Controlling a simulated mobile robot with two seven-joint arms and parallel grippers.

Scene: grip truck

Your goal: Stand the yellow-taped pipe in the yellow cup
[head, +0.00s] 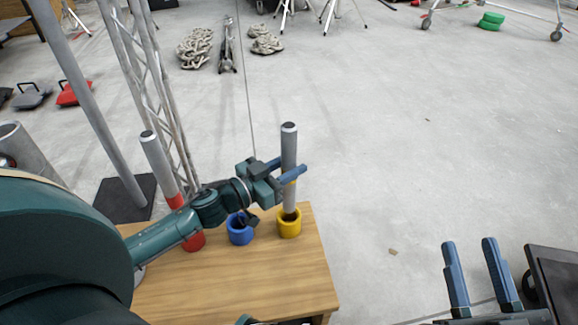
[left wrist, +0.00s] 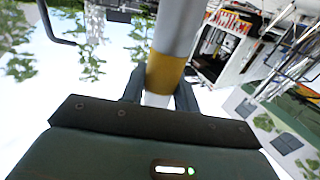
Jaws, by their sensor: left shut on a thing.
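The yellow-taped pipe (head: 289,145) is a grey tube standing about upright at the right side of the wooden table. My left gripper (head: 291,167) is shut on it around its middle, near the yellow band. The left wrist view shows the pipe and its yellow tape (left wrist: 165,72) between the fingers. The pipe's lower end is at the mouth of the yellow cup (head: 289,228); I cannot tell how deep it sits. My right gripper (head: 469,241) is open and empty at the lower right, off the table.
The wooden table (head: 250,285) also bears a blue cup (head: 240,236) and a red cup (head: 194,242). A red-taped pipe (head: 156,160) leans at the red cup, partly behind my left arm. A lattice truss and a pole stand behind.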

